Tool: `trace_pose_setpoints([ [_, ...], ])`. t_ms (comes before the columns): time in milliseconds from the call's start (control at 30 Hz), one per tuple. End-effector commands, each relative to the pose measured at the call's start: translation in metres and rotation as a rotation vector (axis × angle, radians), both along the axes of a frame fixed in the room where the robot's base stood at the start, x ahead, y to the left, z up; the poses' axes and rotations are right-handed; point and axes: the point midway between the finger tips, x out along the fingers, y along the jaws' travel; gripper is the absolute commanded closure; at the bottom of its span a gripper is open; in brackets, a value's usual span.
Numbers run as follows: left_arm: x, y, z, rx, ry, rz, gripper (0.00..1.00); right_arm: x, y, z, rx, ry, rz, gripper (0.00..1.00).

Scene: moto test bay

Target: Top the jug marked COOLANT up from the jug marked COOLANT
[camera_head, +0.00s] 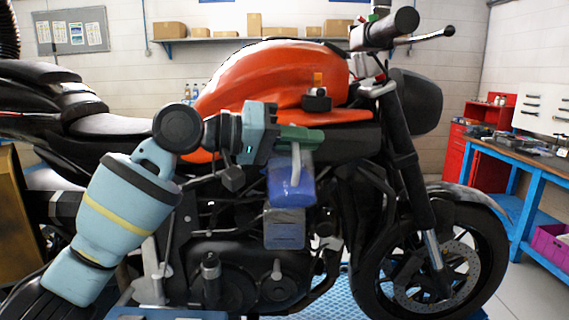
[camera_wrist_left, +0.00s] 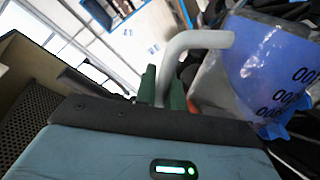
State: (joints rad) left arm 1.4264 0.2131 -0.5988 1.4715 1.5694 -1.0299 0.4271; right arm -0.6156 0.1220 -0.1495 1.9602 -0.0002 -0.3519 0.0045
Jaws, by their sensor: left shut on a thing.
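My left gripper (camera_head: 305,137) has its green fingers shut on the pale handle (camera_head: 296,162) of a jug with a blue body (camera_head: 291,187). The jug hangs below the fingers in front of the motorcycle's engine and looks slightly tilted. In the left wrist view the green fingers (camera_wrist_left: 163,88) close on the pale handle, and the jug's blue side (camera_wrist_left: 275,65) shows partly cut-off lettering. A second, greyish translucent container (camera_head: 285,230) with a dark blue lower part is directly below the held jug; its marking is too small to read. My right gripper is out of view.
The motorcycle with its orange tank (camera_head: 270,80) fills the middle, close behind my left gripper. A small black item with an orange top (camera_head: 317,95) sits on the tank. A blue-framed workbench (camera_head: 520,160) stands right, with a magenta crate (camera_head: 550,245) beneath.

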Motion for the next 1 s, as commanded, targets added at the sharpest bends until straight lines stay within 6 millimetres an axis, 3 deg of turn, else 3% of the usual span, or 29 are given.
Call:
trace_pose_setpoints([
  [1000, 0.0018, 0.0006, 0.0065, -0.006, 0.028, 0.002, 1.00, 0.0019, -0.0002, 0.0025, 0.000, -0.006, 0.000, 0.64],
])
